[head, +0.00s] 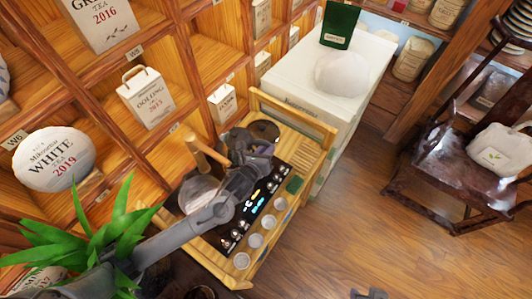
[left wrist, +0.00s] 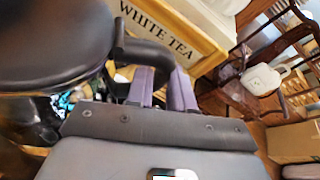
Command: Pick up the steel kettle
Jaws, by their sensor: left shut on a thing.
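The steel kettle shows in the left wrist view as a large dark, rounded body (left wrist: 45,35) with a black handle (left wrist: 145,52). My left gripper (left wrist: 162,82) has its purple-padded fingers shut on that handle. In the head view, my left gripper (head: 246,146) is over the far end of the wooden tea cart (head: 322,127). There it hides most of the kettle, and I cannot tell its outline from the gripper. What appears to be my right gripper (head: 370,294) is only partly visible at the bottom edge, and its jaws are unclear.
A pale pan (head: 198,190) with a wooden handle lies under my left arm. Several small cups (head: 255,240) line the cart's near side. A white crate (head: 345,105) stands behind the cart, tea shelves (head: 160,55) at left, a plant (head: 85,240) in front.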

